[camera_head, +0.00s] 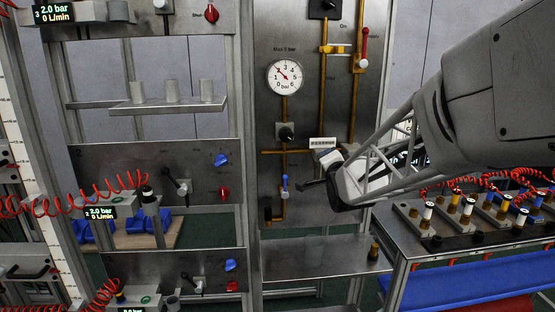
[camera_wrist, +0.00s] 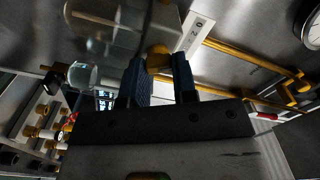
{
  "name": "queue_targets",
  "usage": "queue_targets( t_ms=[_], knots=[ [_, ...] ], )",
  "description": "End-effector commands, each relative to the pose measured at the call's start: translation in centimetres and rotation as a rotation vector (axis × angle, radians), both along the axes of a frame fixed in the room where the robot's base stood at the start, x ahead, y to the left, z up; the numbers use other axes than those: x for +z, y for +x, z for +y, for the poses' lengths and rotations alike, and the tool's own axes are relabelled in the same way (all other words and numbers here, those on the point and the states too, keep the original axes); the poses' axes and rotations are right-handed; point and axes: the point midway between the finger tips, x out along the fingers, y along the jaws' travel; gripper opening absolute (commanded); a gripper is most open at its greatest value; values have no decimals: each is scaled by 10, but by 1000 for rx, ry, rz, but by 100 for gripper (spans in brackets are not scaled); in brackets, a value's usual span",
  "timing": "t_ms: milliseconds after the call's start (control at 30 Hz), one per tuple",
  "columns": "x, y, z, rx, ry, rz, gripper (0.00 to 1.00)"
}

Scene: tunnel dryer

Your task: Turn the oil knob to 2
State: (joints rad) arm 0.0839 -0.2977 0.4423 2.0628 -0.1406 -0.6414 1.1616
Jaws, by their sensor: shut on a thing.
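The knob is a small yellow-orange piece (camera_wrist: 157,54) on the steel panel, taken to be the oil knob. In the wrist view it sits between the two blue-grey fingertips of my gripper (camera_wrist: 160,72), which is shut on it. Most of the knob is hidden by the fingers. A pale label plate (camera_wrist: 194,33) with dark digits lies beside it; a 2 and a 0 seem to show. In the head view the label (camera_head: 322,143) is just above my gripper (camera_head: 331,162), which hides the knob there. The knob's setting cannot be read.
Yellow pipes (camera_head: 285,152) run over the panel, with a round pressure gauge (camera_head: 285,77) at upper left. A blue-handled valve (camera_head: 285,183) is left of my gripper. A shelf (camera_head: 280,268) is below. A bench with several fittings (camera_head: 450,238) stands at right under my arm.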

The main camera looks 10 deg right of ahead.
Motion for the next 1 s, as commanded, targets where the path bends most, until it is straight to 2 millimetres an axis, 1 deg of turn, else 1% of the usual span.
queue_targets(
  t_ms=[100,133,200,300,733,867,1000],
  knots=[
    [0,0,0,0,-1,0,3],
    [0,0,0,0,-1,0,28],
    [0,0,0,0,-1,0,38],
    [0,0,0,0,-1,0,52],
    [0,-3,0,0,-1,0,52],
    [0,-8,0,0,-1,0,52],
    [1,-18,0,0,-1,-1,52]
  ],
)
